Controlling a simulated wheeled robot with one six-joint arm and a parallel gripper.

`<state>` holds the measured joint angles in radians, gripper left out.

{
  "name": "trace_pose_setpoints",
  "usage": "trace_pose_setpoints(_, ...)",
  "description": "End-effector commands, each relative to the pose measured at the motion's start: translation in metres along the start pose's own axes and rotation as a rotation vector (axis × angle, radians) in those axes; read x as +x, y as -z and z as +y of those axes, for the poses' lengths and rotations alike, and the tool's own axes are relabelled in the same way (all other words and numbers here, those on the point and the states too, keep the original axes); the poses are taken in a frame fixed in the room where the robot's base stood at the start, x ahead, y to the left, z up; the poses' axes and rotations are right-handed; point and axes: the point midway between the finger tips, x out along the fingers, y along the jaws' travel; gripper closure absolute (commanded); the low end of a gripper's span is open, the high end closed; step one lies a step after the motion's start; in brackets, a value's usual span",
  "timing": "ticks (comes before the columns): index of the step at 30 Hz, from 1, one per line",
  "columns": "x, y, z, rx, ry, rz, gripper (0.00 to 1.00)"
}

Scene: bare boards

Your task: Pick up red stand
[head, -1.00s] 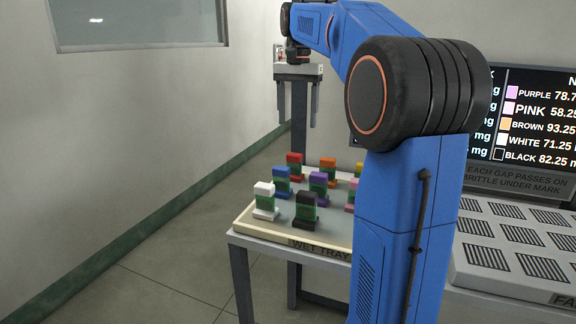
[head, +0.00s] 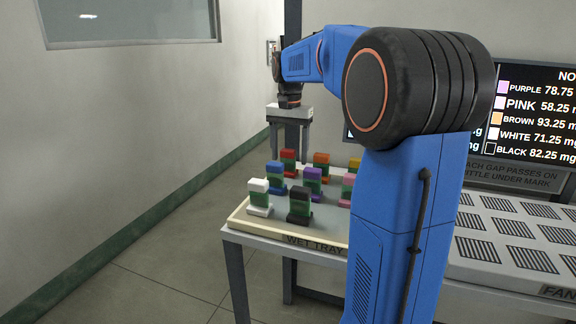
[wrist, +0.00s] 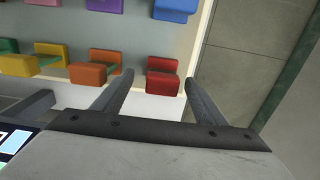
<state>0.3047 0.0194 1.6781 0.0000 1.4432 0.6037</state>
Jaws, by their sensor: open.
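The red stand (head: 288,156) is at the far back left of the wet tray (head: 262,228), a small upright red block with a green middle. In the wrist view the red stand (wrist: 162,82) lies between and just beyond my fingertips. My gripper (head: 290,150) points down behind and above it, its fingers spread and empty; it also shows in the wrist view (wrist: 158,86). The red stand is not gripped. Whether the fingers touch it cannot be told.
An orange stand (head: 321,162) is beside the red one, and a blue stand (head: 275,176) is in front. White (head: 258,195), purple (head: 312,182) and black (head: 299,205) stands fill the nearer tray. A slotted fan panel (head: 510,240) lies to the right.

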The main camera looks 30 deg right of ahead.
Motion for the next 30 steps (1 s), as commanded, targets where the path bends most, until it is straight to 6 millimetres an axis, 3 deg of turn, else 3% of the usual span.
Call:
trace_pose_setpoints(9,0.038,-0.004,-0.003,0.0,-0.001,-0.002,0.34)
trace_pose_setpoints(17,0.04,-0.004,-0.003,0.0,-0.001,-0.001,0.34)
trace_pose_setpoints(18,0.04,-0.004,-0.003,0.0,-0.001,-0.001,0.37)
trace_pose_setpoints(24,0.04,-0.004,-0.003,0.0,-0.001,-0.001,0.8)
trace_pose_setpoints(30,0.04,-0.004,-0.003,0.0,0.0,0.0,0.8)
